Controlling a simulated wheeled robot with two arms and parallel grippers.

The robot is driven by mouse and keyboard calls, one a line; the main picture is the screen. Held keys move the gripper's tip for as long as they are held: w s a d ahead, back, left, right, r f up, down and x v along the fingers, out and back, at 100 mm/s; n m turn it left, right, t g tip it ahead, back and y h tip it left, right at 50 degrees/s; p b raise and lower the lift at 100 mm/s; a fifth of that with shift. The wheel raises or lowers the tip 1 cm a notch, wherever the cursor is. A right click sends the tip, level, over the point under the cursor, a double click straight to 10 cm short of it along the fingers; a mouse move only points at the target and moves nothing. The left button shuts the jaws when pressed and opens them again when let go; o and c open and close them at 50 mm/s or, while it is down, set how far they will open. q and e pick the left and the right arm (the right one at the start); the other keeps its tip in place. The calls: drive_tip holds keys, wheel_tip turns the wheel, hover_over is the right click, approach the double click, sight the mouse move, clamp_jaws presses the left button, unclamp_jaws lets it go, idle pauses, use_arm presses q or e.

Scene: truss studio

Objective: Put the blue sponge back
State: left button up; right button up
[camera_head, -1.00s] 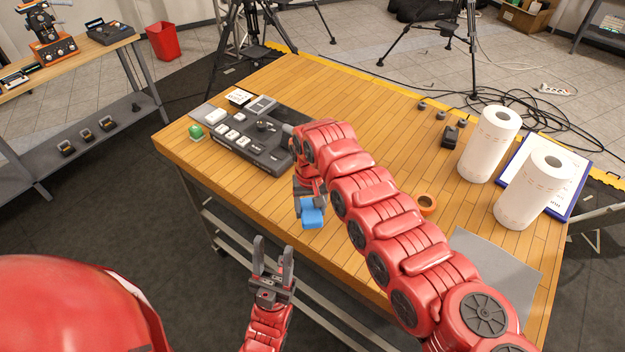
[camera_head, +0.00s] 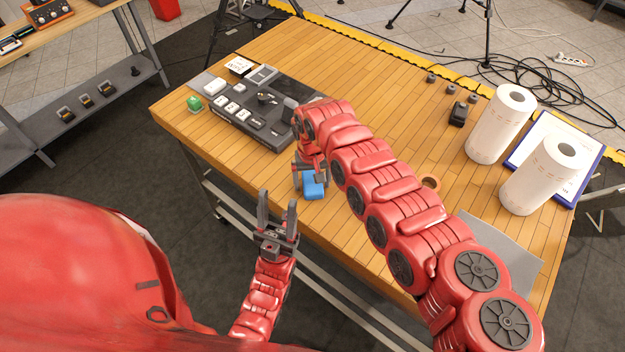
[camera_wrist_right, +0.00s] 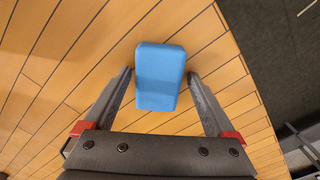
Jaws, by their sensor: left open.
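The blue sponge (camera_head: 314,187) is at the wooden table's (camera_head: 370,95) near edge, left of the middle. My right gripper (camera_head: 312,180) is over it, and the arm partly hides this spot. In the right wrist view the sponge (camera_wrist_right: 160,78) lies between the two fingertips of my right gripper (camera_wrist_right: 160,75), with a thin gap seen beside it. I cannot tell clearly whether it rests fully on the table. My left gripper (camera_head: 277,208) is open and empty, pointing up, in front of the table's near edge.
A dark control panel (camera_head: 262,110) and a green button (camera_head: 194,103) are at the left. The table's back middle is clear.

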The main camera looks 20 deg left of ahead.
sight(312, 182)
drive_tip(key=shift+w+f, duration=0.1)
drive_tip(key=shift+w+r, duration=0.1)
drive_tip(key=shift+r, duration=0.2)
wheel_tip(312, 182, up, 12)
drive_tip(key=b, duration=0.5)
drive_tip(key=shift+f, duration=0.2)
